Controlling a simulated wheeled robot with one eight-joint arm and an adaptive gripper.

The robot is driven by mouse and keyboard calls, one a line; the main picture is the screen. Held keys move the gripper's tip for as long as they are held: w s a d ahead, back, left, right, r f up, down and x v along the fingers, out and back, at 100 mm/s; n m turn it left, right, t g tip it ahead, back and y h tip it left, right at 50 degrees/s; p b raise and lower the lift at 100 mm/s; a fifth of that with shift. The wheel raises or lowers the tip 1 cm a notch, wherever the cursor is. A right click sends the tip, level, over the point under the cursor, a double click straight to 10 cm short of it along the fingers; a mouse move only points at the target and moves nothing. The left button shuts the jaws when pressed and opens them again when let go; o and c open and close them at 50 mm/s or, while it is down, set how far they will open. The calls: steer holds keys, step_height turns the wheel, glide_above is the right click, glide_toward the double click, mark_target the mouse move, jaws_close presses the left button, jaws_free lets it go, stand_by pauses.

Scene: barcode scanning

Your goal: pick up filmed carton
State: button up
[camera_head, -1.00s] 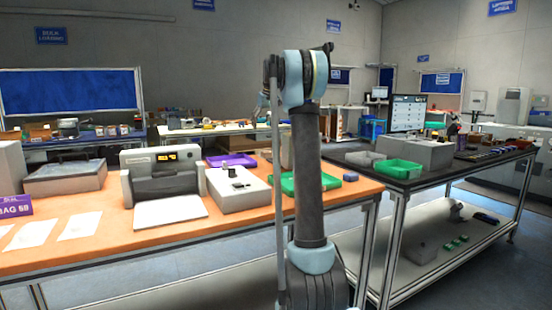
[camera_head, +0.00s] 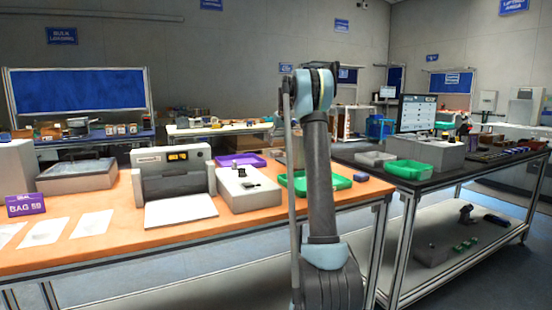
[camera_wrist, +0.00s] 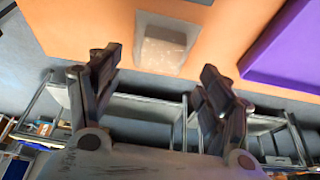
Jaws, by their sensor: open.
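In the wrist view, a small greyish rectangular pack with a shiny, film-like surface (camera_wrist: 165,42) lies on the orange tabletop near its edge. It looks like the filmed carton. My gripper (camera_wrist: 160,64) is open, with its two fingers spread left and right of the pack in the picture and nothing between them. The gap in height between fingers and pack cannot be judged. In the head view my arm stands in front of the orange table, and I cannot make out the carton there.
A purple tray (camera_wrist: 290,50) lies right of the pack; it also shows in the head view (camera_head: 238,160). A green tray (camera_head: 335,182), a white box-shaped device (camera_head: 248,190) and a grey machine (camera_head: 172,172) stand on the orange table (camera_head: 120,230). A black-topped table (camera_head: 440,183) stands at right.

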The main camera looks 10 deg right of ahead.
mark_target(277, 151)
steer(key=shift+x, duration=3.55)
steer(key=shift+a, duration=0.1)
steer(key=shift+c, duration=0.6)
steer(key=c, duration=1.1)
